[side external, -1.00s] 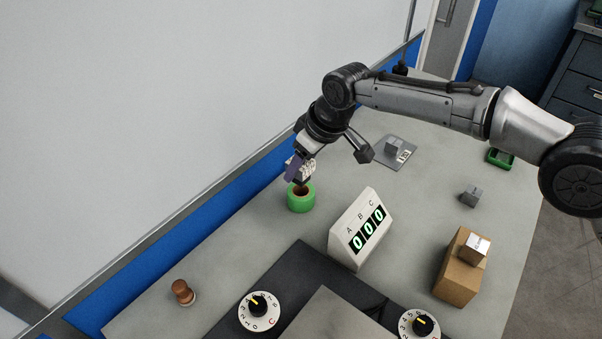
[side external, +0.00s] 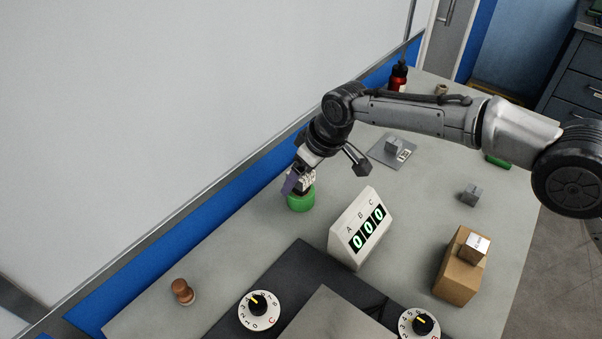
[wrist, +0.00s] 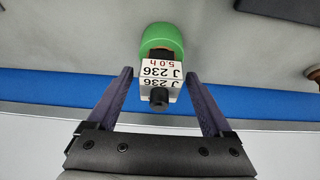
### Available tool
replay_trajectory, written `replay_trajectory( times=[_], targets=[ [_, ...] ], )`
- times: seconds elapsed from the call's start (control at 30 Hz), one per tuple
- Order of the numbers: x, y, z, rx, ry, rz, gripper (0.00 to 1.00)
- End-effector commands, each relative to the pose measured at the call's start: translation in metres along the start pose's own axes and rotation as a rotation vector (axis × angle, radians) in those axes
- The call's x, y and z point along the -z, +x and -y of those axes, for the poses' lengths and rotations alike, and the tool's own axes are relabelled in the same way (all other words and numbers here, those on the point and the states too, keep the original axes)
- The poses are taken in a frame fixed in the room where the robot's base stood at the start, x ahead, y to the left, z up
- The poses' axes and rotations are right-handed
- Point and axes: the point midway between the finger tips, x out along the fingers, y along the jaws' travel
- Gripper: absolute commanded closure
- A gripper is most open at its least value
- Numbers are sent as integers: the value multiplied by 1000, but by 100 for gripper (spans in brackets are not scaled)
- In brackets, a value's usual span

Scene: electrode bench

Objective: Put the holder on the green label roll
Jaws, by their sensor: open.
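The green label roll (side external: 301,203) stands on the bench at centre left in the side view. In the wrist view the roll (wrist: 162,38) is at the top centre. The holder (wrist: 160,76), a white block with "J 236" and "5.0 h" labels and a black knob, overlaps the roll's near part. In the side view the holder (side external: 309,179) appears right on top of the roll, partly hidden by my gripper (side external: 293,184). In the wrist view my gripper (wrist: 158,76) is open, with a finger on each side of the holder and gaps between. The contact underneath is hidden.
A white display (side external: 361,230) reading 000 stands right of the roll. A cardboard box (side external: 456,276), a grey block (side external: 471,195) and a brown knob-like piece (side external: 182,291) are farther away. Dials (side external: 260,313) lie in front.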

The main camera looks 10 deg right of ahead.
Motion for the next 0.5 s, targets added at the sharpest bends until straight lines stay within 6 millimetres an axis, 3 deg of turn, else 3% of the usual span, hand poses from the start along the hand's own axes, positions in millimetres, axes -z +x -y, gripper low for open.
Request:
replay_trajectory(
  times=[0.23,0.5],
  targets=[
    [2,-18,0,0,0,-4,15],
    [2,-73,0,-1,0,-4,15]
  ],
)
